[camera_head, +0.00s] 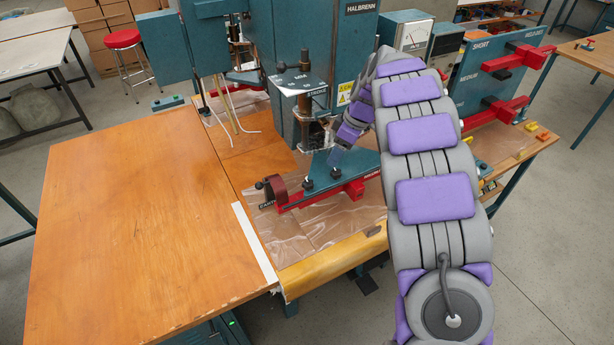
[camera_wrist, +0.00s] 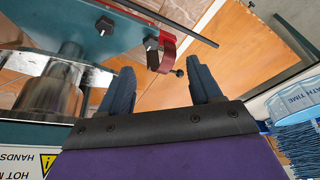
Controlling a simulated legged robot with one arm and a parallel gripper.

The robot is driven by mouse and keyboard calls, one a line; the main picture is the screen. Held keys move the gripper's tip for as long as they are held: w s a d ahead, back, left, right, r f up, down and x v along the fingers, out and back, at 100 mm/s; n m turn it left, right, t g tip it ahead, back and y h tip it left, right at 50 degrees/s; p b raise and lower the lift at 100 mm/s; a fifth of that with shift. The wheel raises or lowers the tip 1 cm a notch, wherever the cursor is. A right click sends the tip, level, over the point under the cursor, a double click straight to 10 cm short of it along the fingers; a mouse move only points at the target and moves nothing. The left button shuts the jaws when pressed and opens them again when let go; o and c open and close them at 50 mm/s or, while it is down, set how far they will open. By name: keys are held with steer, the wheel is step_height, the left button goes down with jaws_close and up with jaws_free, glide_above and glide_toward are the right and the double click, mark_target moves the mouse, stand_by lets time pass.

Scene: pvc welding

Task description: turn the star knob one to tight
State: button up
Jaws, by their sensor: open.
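Two black star knobs stand on the teal plate (camera_head: 322,180) of the red-and-teal fixture: a left knob (camera_head: 307,174) and a right knob (camera_head: 335,173). The wrist view also shows two dark knobs on this plate, one (camera_wrist: 104,26) at the upper left and one (camera_wrist: 151,43) beside the red curved piece (camera_wrist: 168,52). I cannot tell which is star knob one, or how tight either is. My gripper (camera_wrist: 162,80) is open and empty, its two dark fingers apart with the knobs beyond their tips.
The teal press (camera_head: 315,50) with its metal column stands close behind the fixture. A black ball-ended handle (camera_wrist: 179,73) lies beyond the fingers. The wooden table (camera_head: 130,220) at left is clear. Red clamps (camera_head: 510,62) stand on a teal panel at right.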

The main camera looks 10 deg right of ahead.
steer(key=n+y, duration=0.1)
steer(key=n, duration=0.1)
glide_toward(309, 183)
steer(key=b+x, duration=0.1)
steer(key=x, duration=0.7)
steer(key=shift+w+f, duration=0.15)
steer(key=shift+f, duration=0.15)
steer(key=shift+a, duration=0.1)
steer(key=c, duration=1)
steer(key=shift+c, duration=0.2)
